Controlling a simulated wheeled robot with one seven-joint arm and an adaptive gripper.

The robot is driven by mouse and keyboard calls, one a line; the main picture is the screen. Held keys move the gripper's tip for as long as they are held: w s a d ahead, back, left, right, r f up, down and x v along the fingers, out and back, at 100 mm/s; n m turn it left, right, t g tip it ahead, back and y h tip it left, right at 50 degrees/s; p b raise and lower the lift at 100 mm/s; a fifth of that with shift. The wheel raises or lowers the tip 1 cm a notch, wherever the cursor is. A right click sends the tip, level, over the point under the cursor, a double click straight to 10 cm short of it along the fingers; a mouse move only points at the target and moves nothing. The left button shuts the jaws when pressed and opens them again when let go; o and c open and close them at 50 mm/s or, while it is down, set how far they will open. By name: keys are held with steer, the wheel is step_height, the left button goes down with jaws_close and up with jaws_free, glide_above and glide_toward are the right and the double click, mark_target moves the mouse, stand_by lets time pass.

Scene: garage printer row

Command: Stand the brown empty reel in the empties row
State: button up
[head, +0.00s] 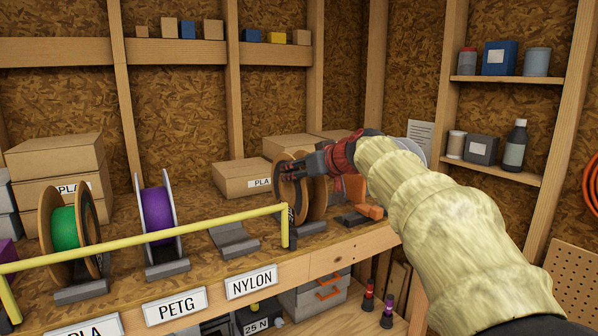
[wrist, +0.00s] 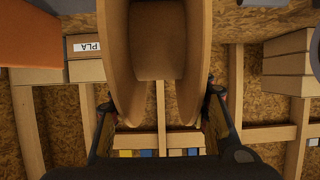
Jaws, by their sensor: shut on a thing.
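The brown empty reel (head: 316,197) is upright at the right end of the yellow rail, above the bench top. I cannot tell whether its lower edge touches the bench. My gripper (head: 292,172) reaches it from the right and is shut on its upper part. In the wrist view the reel's bare hub (wrist: 157,40) shows between two brown flanges, and the fingers of my gripper (wrist: 160,110) lie against the outer sides of the flanges. My arm hides part of the bench to the right. No place marked as the empties row can be made out.
A yellow rail (head: 150,240) runs along the bench front. Behind it stand a green reel (head: 65,228), a purple reel (head: 157,215) and an empty grey cradle (head: 234,240) above the NYLON label. An orange object (head: 356,192) is right of the brown reel. Boxes (head: 243,178) stand behind.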

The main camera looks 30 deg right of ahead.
mark_target(299, 157)
steer(key=shift+r+p, duration=0.7)
steer(key=shift+r, duration=1.1)
steer(key=shift+c, duration=0.2)
steer(key=shift+s+f+b, duration=0.15)
steer(key=shift+s+b, duration=0.4)
steer(key=shift+b, duration=0.05)
steer(key=s+b, duration=1)
steer(key=s, duration=0.9)
steer(key=shift+d+b, duration=0.3)
steer(key=shift+b, duration=0.1)
